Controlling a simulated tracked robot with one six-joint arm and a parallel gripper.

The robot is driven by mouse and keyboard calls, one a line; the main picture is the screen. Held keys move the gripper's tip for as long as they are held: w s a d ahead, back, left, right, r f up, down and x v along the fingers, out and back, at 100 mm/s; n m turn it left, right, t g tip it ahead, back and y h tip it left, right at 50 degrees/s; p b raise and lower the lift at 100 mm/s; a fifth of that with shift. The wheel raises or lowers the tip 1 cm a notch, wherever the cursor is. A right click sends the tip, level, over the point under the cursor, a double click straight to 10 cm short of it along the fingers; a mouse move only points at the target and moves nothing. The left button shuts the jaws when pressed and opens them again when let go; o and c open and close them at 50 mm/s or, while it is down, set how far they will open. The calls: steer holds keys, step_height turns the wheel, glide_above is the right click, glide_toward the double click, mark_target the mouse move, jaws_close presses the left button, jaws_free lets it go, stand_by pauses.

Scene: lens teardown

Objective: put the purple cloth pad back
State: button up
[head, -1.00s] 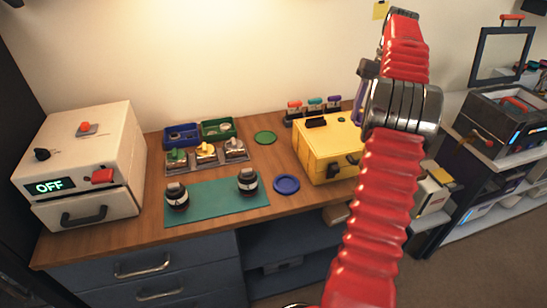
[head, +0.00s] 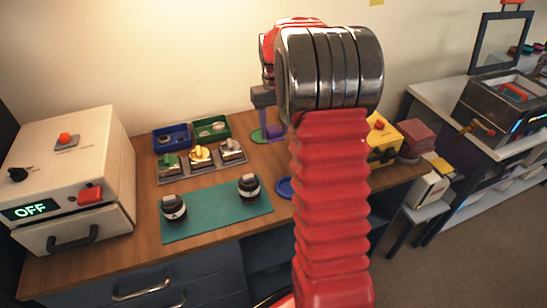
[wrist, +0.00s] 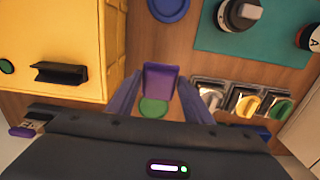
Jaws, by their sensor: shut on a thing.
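My gripper (wrist: 158,100) points down over the desk and is shut on the purple cloth pad (wrist: 160,80), which sits between its two fingers. In the head view the pad (head: 273,132) shows beside and over the green disc (head: 257,137), left of my arm. The green disc (wrist: 153,108) also shows just below the pad in the wrist view, partly covered. I cannot tell whether the pad touches the disc or the desk.
The yellow box (wrist: 55,45) stands close beside my gripper. A purple-handled item (wrist: 22,131) is behind the box. The white OFF machine (head: 75,170) stands left.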

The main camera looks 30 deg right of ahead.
mark_target(275, 140)
steer(key=shift+a+f, duration=0.15)
steer(key=shift+s+f, duration=0.1)
steer(key=shift+f, duration=2.4)
steer(key=shift+f, duration=2.5)
